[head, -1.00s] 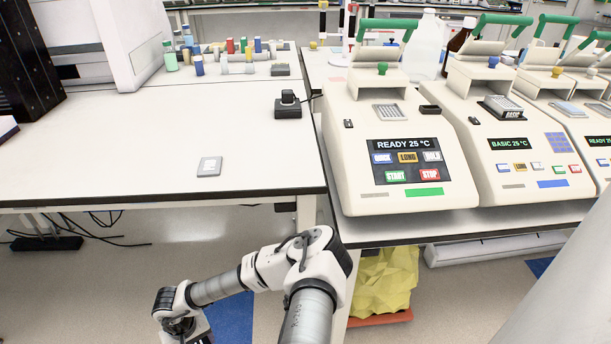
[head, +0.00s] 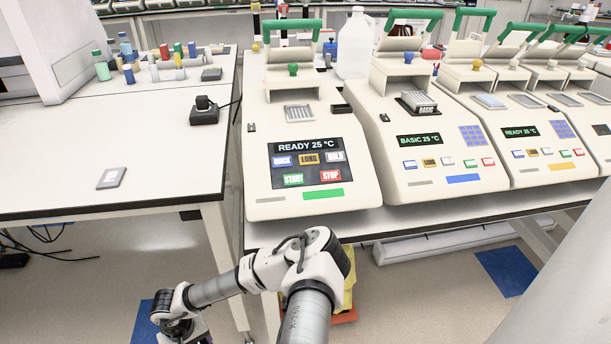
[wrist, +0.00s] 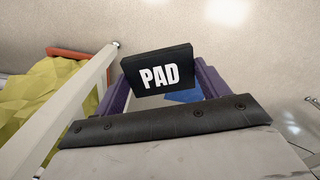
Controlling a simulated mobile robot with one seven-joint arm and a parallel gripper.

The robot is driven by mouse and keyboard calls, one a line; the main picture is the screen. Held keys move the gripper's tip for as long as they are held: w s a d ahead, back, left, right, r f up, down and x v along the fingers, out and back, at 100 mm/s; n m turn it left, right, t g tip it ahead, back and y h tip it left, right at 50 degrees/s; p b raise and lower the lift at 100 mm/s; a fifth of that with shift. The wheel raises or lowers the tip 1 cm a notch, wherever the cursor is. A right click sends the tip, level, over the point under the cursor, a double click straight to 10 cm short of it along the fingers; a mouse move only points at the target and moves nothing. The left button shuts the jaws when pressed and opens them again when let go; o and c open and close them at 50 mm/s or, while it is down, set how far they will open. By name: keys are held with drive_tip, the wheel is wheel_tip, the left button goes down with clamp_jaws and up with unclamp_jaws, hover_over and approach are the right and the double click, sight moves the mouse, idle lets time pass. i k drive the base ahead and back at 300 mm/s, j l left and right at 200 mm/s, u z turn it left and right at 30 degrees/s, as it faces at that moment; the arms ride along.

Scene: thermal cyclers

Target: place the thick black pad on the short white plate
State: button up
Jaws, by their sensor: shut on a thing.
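My gripper (wrist: 160,82) has purple fingers and is shut on a thick black pad (wrist: 157,58) marked "PAD" in white, held over open floor in the wrist view. In the head view the gripper end and the pad are cut off by the bottom edge. A low, pale gridded plate (head: 299,113) sits in the top of the nearest cycler (head: 311,212). A raised pale gridded plate (head: 417,100) sits on a dark base on the second cycler (head: 425,201). I cannot tell for sure which is the short white plate. Both are far from my gripper.
More cyclers (head: 540,177) stand close together to the right, with green handles above. The left table (head: 100,150) holds a small grey tile (head: 111,178), a black device (head: 205,112) and several coloured vials. The cycler bench's front edge (head: 330,232) lies beyond my arm.

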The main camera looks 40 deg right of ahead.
sight(490, 99)
drive_tip(key=k+l, duration=0.15)
drive_tip(key=l, duration=0.25)
drive_tip(key=k+l+z, duration=0.15)
drive_tip(key=l, duration=0.25)
drive_tip(key=k+l, duration=0.1)
drive_tip(key=l, duration=0.3)
drive_tip(key=k+l+z, duration=0.1)
drive_tip(key=l, duration=0.35)
drive_tip(key=k+l+z, duration=0.1)
drive_tip(key=l, duration=0.3)
drive_tip(key=k+l, duration=0.15)
drive_tip(key=l, duration=0.3)
drive_tip(key=z, duration=0.05)
